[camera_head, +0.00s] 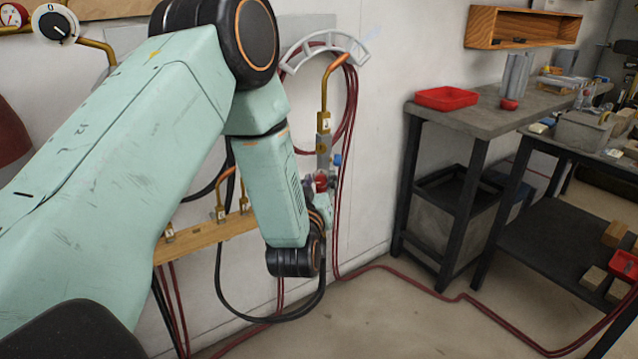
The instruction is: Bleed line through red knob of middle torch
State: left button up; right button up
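A torch (323,122) with a brass body and bent copper tip stands upright near the wall, right of my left arm. Its red knob (321,182) is low on the body, with a blue knob (337,160) above and to the right. My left gripper (311,186) is mostly hidden behind my forearm and wrist; small dark parts show close beside the red knob. I cannot tell whether they touch it. Other brass fittings (221,213) with copper tubes sit along a wooden rail (208,238), partly covered by my arm. Which torch is the middle one is unclear. My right gripper is not in view.
Red hoses hang from a grey wall hanger (322,42), and a red hose (440,291) runs across the floor. A grey workbench (480,118) with a red tray (446,98) stands right. A wooden shelf (522,28) is above. The floor between is otherwise clear.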

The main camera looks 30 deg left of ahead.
pick_arm(q)
jog(key=shift+o, duration=0.2)
jog(key=shift+f, duration=0.15)
jog(key=shift+s+d, duration=0.15)
jog(key=shift+s, duration=0.15)
jog(key=v, duration=1.1)
jog(key=shift+s, duration=0.15)
